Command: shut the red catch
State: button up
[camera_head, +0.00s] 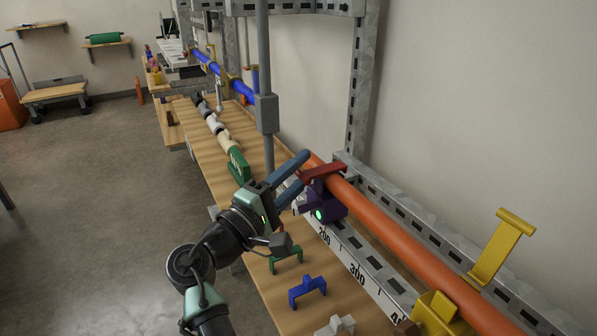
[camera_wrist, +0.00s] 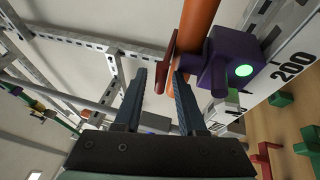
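The red catch (camera_head: 323,172) is a flat red bar at the purple clamp (camera_head: 325,203), lying across the top of the orange pipe (camera_head: 390,240). In the wrist view the catch (camera_wrist: 169,62) is seen nearly edge-on beside the pipe (camera_wrist: 198,25), with the purple clamp body (camera_wrist: 222,62) on the pipe's other side. Whether it is fully seated is unclear. A green light glows on the clamp. My gripper (camera_head: 303,168) is open, its two blue-grey fingers apart at the catch's left end. In the wrist view the catch's near end shows between the fingertips (camera_wrist: 160,72); contact cannot be told.
A yellow clamp (camera_head: 437,312) with its yellow catch (camera_head: 501,245) raised stands farther right along the pipe. A grey upright post (camera_head: 266,110) stands just behind my gripper. Green (camera_head: 286,259) and blue (camera_head: 307,290) brackets lie on the wooden bench below.

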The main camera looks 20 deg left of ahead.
jog(key=shift+s+a+f, duration=0.1)
jog(key=shift+f, duration=0.05)
jog(key=shift+s+a+f, duration=0.1)
jog(key=shift+s, duration=0.2)
jog(key=v, duration=1.2)
